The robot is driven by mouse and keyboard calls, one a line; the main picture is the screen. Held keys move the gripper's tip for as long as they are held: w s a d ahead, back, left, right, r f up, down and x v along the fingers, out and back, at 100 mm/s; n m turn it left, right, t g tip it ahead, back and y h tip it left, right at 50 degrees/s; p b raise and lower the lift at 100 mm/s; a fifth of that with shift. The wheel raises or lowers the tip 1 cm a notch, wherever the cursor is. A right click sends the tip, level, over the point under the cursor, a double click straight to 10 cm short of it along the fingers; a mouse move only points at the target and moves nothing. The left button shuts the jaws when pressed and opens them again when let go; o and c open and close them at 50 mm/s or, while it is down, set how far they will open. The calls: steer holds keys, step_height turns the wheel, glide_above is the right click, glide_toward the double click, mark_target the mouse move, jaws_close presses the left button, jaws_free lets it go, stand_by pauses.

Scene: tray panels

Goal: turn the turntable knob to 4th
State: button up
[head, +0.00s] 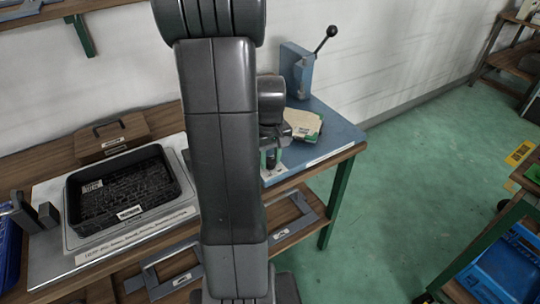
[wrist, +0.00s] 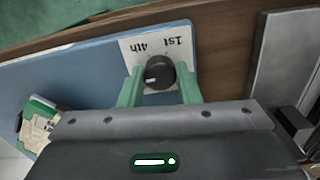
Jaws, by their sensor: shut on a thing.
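The black round knob (wrist: 160,73) sits on a white label plate (wrist: 184,50) on a blue surface in the wrist view. The plate reads "1st" and "4th", upside down in this view, with "4th" on the left. A white mark on the knob's face points left and slightly down in the picture. My gripper (wrist: 160,88) is shut on the knob, one green finger on each side. In the head view my gripper (head: 272,158) is down at the blue bench top (head: 335,130), partly hidden by my arm.
A blue lever device (head: 296,70) stands at the back of the blue top. A cream and green block (head: 303,123) lies near my gripper. Left are a black bin (head: 126,188) on a metal plate and a brown box (head: 112,135). Open green floor lies right.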

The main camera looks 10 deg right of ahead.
mark_target(270, 160)
steer(key=m+p, duration=0.1)
steer(key=m, duration=1)
steer(key=shift+m+p, duration=0.35)
steer(key=shift+m, duration=0.05)
stand_by(0.3)
steer(key=o, duration=1)
steer(key=shift+c, duration=0.2)
step_height(270, 160, up, 14)
steer(key=p, duration=0.1)
steer(key=shift+p, duration=0.3)
steer(key=shift+f, duration=0.15)
